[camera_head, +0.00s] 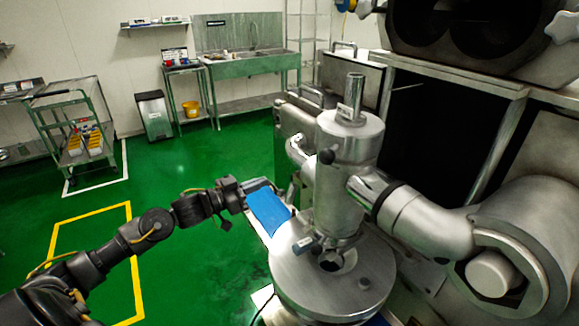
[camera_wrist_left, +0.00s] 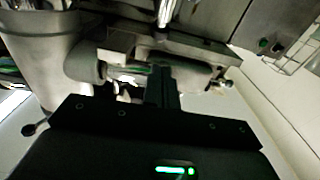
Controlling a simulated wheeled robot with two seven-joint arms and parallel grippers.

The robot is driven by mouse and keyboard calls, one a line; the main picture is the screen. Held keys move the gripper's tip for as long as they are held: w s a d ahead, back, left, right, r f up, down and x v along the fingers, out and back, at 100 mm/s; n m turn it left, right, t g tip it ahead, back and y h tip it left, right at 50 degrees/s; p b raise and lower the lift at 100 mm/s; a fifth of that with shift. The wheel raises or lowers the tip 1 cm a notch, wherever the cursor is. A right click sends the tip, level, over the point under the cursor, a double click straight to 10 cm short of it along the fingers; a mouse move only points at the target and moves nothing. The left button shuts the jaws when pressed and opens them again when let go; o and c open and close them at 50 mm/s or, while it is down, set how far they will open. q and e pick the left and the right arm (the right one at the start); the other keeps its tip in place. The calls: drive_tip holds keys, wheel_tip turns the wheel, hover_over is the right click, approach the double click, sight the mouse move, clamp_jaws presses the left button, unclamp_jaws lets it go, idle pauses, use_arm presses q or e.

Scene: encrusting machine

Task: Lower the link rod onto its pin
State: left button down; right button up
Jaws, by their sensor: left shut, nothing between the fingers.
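My left gripper (camera_head: 284,191) reaches in from the left of the head view, beside the machine's steel body and just behind the blue panel. In the left wrist view its dark fingers (camera_wrist_left: 161,85) are together, with nothing held between them. Beyond them, metal bars and brackets (camera_wrist_left: 190,47) of the machine show, with a bright upright rod end (camera_wrist_left: 163,12) above. I cannot tell which of these parts is the link rod. Its pin is not clearly identifiable either; the fingers and the machine body hide part of that area. My right gripper is not in view.
The machine's upright steel cylinder (camera_head: 346,160) and round disc (camera_head: 340,292) stand close to the right of my left gripper. A blue panel (camera_head: 267,209) lies in front of it. Green floor (camera_head: 190,262) is open to the left. A cart (camera_head: 75,135) stands farther back.

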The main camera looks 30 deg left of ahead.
use_arm(q)
drive_tip(key=shift+s+d+r, duration=0.1)
drive_tip(key=shift+d+r, duration=0.05)
drive_tip(key=shift+r, duration=0.2)
drive_tip(key=shift+p+x, duration=1.8)
drive_tip(key=shift+x, duration=3.2)
